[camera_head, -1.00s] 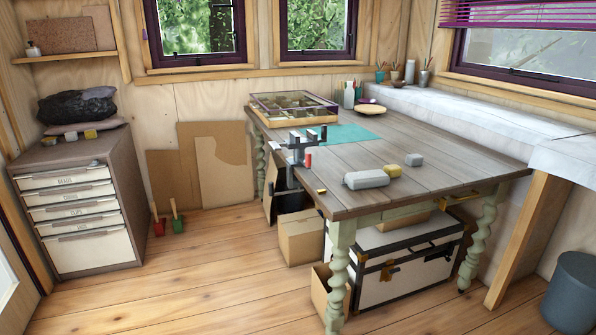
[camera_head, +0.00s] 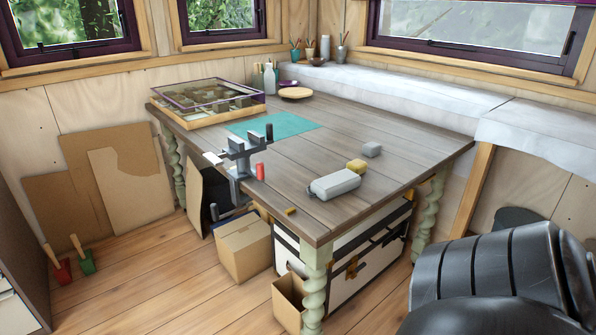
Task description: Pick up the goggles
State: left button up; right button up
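I cannot make out goggles for certain in this view. A black ribbed part of my arm fills the lower right corner, in front of the floor there. Neither gripper is in view.
A grey vise (camera_head: 240,160) is clamped at the table's left edge. A teal mat (camera_head: 275,125) lies near a wooden plate (camera_head: 295,93). A cardboard box (camera_head: 242,250) and a trunk (camera_head: 350,268) sit below.

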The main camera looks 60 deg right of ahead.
aim_at(327, 187)
jog(key=z, duration=0.5)
jog(key=i, duration=0.95)
jog(key=z, duration=0.9)
